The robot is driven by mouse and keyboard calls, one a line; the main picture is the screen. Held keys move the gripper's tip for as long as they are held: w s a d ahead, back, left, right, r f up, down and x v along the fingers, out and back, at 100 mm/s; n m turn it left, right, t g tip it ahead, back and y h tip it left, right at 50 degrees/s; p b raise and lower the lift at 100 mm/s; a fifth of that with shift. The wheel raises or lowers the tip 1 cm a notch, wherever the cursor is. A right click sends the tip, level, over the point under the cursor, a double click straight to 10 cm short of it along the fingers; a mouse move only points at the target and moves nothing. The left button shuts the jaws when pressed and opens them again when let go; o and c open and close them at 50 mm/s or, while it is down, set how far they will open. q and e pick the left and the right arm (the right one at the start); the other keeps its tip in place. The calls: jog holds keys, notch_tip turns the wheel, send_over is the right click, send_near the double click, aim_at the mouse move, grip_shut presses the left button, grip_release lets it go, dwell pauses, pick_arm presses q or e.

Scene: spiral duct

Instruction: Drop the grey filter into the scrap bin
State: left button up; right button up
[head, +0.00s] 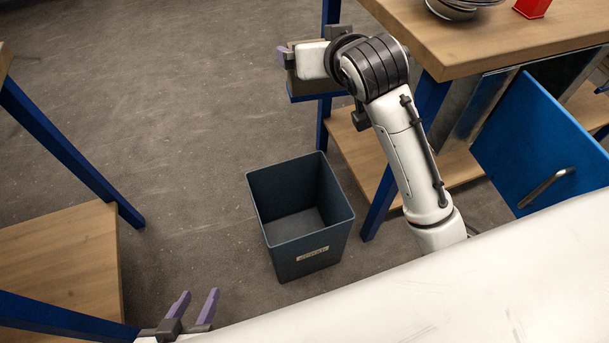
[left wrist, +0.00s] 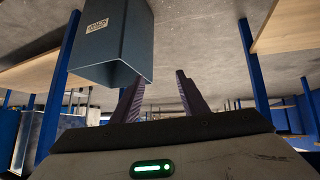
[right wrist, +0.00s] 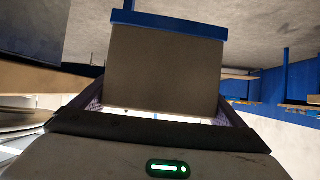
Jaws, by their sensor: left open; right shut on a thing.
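The scrap bin (head: 290,262) is a dark blue-grey open box with a label, standing on the floor. Its visible inside looks empty. It also shows in the left wrist view (left wrist: 112,50). The grey filter (right wrist: 165,70) is a boxy grey-brown block with a blue edge. My right gripper (head: 292,60) is shut on it, beyond the bin and not over its opening. The filter (head: 310,87) is partly hidden by the gripper and wrist in the head view. My left gripper (head: 198,294) is open and empty, low and left of the bin.
A wooden bench (head: 445,50) with blue legs stands at the right, with a bowl (head: 458,8) and a red object (head: 531,8) on top. A blue panel (head: 535,140) with a handle is below it. A wooden shelf (head: 65,255) is at the left. The floor around the bin is clear.

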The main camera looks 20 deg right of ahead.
pick_arm(q)
jog(key=w+d+f+m+g+h+b, duration=0.1)
jog(key=d+f+b, duration=0.3)
jog(key=f+b, duration=0.5)
jog(key=g+b, duration=0.1)
jog(key=b, duration=0.5)
jog(key=shift+w+d+f+h, duration=0.2)
jog(key=shift+w+h, duration=0.1)
jog(key=shift+w, duration=0.05)
pick_arm(e)
jog(key=a+f, duration=0.2)
jog(key=f, duration=1.9)
jog(key=w+a+f+n+y, duration=0.1)
jog(key=a+f, duration=0.1)
jog(key=f, duration=1.9)
jog(key=shift+n, duration=0.3)
jog(key=o, duration=0.8)
pick_arm(q)
jog(key=shift+r, duration=0.1)
